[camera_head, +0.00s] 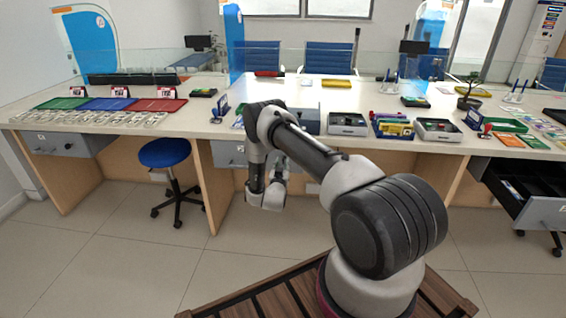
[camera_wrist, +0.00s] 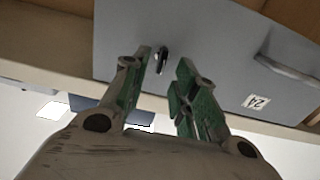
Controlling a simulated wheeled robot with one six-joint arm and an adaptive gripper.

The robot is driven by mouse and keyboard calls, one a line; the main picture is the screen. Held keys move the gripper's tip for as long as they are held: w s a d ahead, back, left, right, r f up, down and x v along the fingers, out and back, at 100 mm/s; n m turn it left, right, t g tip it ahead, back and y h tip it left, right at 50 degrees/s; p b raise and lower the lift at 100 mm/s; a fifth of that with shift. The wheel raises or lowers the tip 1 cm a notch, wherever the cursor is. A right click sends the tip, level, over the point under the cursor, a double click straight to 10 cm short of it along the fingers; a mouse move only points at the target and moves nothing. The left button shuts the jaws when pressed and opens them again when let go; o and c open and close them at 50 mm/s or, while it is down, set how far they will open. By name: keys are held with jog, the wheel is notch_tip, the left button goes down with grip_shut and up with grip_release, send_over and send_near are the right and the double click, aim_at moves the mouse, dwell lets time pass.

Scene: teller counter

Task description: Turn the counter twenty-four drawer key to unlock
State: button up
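The grey drawer front (camera_wrist: 215,45) fills the upper part of the wrist view, with a label (camera_wrist: 257,101) reading 24 upside down. A small dark key (camera_wrist: 162,59) stands out from the drawer front. My gripper (camera_wrist: 166,66) is open, with green-padded fingers. One finger is on each side of the key in the picture, with gaps between; how deep the key sits between them I cannot tell. In the head view the grey drawer (camera_head: 229,154) is under the counter, partly behind my arm. The key and my fingertips cannot be made out there.
The drawer's bar handle (camera_wrist: 285,60) is to the right of the key in the wrist view. The counter top (camera_head: 185,125) overhangs the drawer. A blue stool (camera_head: 165,153) stands to the left. Another drawer (camera_head: 540,212) is pulled open at far right.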

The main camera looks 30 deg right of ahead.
jog(key=shift+x, duration=1.6)
grip_shut()
